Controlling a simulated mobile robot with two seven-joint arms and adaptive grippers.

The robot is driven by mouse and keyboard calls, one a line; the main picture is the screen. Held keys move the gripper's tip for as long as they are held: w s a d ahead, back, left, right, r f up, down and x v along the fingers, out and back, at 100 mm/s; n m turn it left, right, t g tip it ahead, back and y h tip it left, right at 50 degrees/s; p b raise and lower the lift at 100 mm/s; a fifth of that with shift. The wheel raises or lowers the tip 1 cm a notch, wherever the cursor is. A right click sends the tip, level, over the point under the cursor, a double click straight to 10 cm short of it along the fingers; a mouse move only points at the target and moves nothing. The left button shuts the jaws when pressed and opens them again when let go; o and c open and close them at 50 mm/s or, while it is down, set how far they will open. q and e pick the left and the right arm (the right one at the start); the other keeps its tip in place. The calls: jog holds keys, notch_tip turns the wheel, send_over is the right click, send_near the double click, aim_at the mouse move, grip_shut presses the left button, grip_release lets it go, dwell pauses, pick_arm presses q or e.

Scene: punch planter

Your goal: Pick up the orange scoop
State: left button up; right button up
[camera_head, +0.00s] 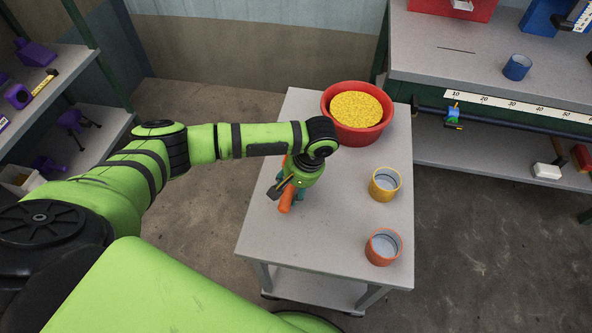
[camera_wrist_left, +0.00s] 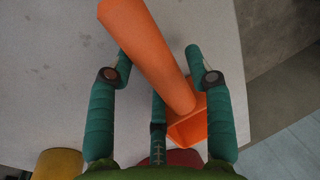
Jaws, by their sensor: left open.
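The orange scoop (camera_head: 286,199) lies on the grey table (camera_head: 325,240), near its left side, partly hidden by my left gripper (camera_head: 287,187). In the left wrist view, the scoop's handle (camera_wrist_left: 148,45) runs diagonally between the spread teal fingers of my left gripper (camera_wrist_left: 160,60). Its hollow scoop end (camera_wrist_left: 188,130) lies toward the palm, beside the right finger. The gripper is open around the scoop, with a gap visible at the left finger. I cannot tell whether any finger touches it. My right gripper is not in view.
A red bowl (camera_head: 353,137) with yellow contents (camera_head: 357,109) stands at the table's back. A yellow cup (camera_head: 384,197) and an orange cup (camera_head: 381,260) stand along the right side. Shelves (camera_head: 75,140) stand left; a workbench (camera_head: 440,65) stands back right. The front middle table area is clear.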

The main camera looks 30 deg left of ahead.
pick_arm(q)
grip_shut()
jog(key=shift+r, duration=0.45)
jog(key=v, duration=0.3)
jog(key=shift+w+a+r, duration=0.1)
jog(key=shift+w+r, duration=0.2)
jog(key=shift+r, duration=0.1)
jog(key=w+d+r+b, duration=0.1)
jog(key=w+d+r, duration=0.5)
jog(key=w, duration=0.2)
jog(key=shift+w+r+b, duration=0.25)
jog(key=shift+w+b, duration=0.15)
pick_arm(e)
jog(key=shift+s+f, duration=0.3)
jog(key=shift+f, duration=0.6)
